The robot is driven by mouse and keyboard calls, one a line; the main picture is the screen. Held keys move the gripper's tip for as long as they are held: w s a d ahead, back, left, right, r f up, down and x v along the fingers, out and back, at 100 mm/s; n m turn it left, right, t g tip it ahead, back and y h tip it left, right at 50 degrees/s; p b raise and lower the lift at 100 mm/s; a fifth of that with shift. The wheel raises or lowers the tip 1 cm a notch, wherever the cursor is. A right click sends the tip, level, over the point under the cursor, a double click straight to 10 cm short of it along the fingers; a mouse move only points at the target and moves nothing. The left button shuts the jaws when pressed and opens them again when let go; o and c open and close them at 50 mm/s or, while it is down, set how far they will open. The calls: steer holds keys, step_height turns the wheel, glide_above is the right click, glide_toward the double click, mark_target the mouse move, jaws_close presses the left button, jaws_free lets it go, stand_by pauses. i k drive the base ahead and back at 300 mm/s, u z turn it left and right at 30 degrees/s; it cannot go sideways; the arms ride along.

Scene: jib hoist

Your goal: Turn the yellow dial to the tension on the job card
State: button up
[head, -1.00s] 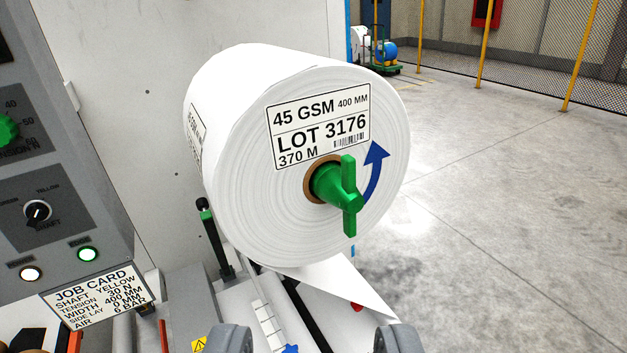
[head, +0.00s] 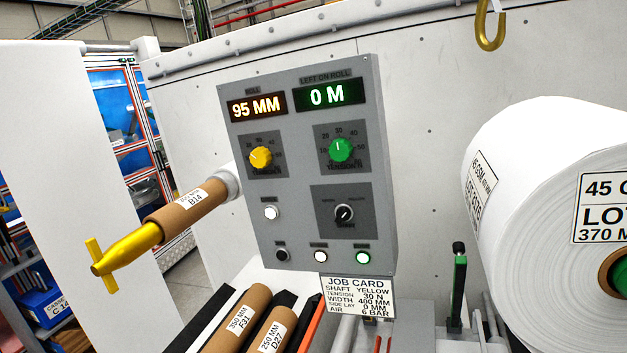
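The yellow dial (head: 261,157) is on the left of the grey control panel (head: 297,110). Its white mark seems to point left, toward the low end; its small scale is too blurred to read exactly. The job card (head: 357,297) hangs below the panel and reads shaft yellow, tension 30 N, width 400 mm, side lay 0 mm, air 6 bar. A green dial (head: 341,150) sits to the right of the yellow one, its mark pointing nearly up, near 30. My gripper is out of view now.
A yellow-ended shaft (head: 135,247) with a cardboard core (head: 186,214) sticks out left of the panel. A white roll (head: 530,200) stands at right. Loose cores (head: 238,322) lie below. A black selector (head: 344,214) and a yellow hook (head: 491,30) also show.

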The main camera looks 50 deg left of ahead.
mark_target(261, 157)
steer(key=u, duration=1.35)
